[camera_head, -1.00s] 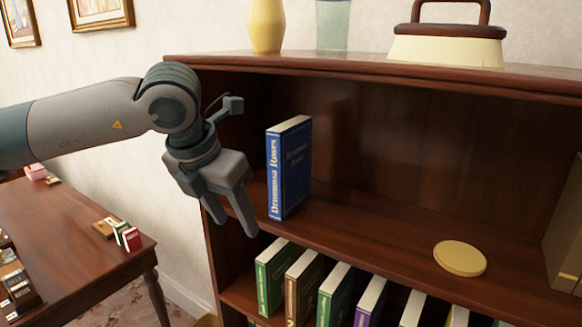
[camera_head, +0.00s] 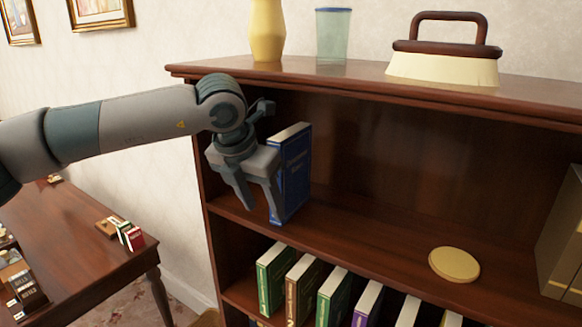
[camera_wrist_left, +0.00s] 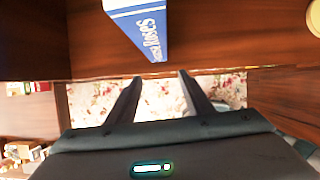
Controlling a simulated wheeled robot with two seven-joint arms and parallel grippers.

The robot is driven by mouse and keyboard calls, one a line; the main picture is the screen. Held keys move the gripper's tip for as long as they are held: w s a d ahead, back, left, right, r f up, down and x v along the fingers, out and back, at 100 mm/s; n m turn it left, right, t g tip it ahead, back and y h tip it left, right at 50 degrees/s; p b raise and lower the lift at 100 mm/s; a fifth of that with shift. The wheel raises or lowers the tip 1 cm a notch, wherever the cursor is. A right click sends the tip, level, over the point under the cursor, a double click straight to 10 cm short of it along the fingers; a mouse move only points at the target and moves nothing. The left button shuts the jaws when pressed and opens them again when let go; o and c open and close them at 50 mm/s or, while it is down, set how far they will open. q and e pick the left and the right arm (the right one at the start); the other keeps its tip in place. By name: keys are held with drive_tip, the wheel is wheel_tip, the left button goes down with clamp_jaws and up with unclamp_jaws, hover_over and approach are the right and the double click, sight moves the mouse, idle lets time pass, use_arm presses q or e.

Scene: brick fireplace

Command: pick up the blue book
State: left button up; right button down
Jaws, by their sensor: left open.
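The blue book (camera_head: 296,173) stands upright on the upper shelf of the dark wooden bookcase, near its left side. Its cover faces right, and my left gripper hides most of its spine in the head view. My left gripper (camera_head: 259,212) is open and empty, just in front of the spine with its fingers pointing down. In the left wrist view the book's spine (camera_wrist_left: 148,32) shows at the top centre, beyond the open fingertips (camera_wrist_left: 160,78). A gap shows between the fingertips and the book there. My right gripper is not in view.
A round cream disc (camera_head: 454,265) lies on the same shelf to the right, with bare shelf between. Several books (camera_head: 300,285) stand on the lower shelf. A yellow vase (camera_head: 267,30), glass (camera_head: 333,35) and handled object (camera_head: 444,55) stand on top. A table (camera_head: 85,250) is left.

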sight(277, 224)
use_arm(q)
drive_tip(key=shift+w+d+p, duration=0.4)
drive_tip(key=shift+w+d, duration=0.35)
drive_tip(key=shift+w, duration=0.35)
drive_tip(key=shift+w+d, duration=0.15)
drive_tip(key=shift+w, duration=0.1)
drive_tip(key=shift+w+d+f+p, duration=0.15)
drive_tip(key=shift+w+p, duration=0.05)
drive_tip(key=shift+p, duration=0.25)
drive_tip(key=p+x, duration=0.1)
drive_tip(key=x, duration=0.2)
drive_tip(key=shift+w+f+p, duration=0.15)
drive_tip(key=shift+p, duration=0.15)
drive_tip(key=shift+w+d+f, duration=0.15)
drive_tip(key=shift+f, duration=0.45)
drive_tip(key=shift+f, duration=0.15)
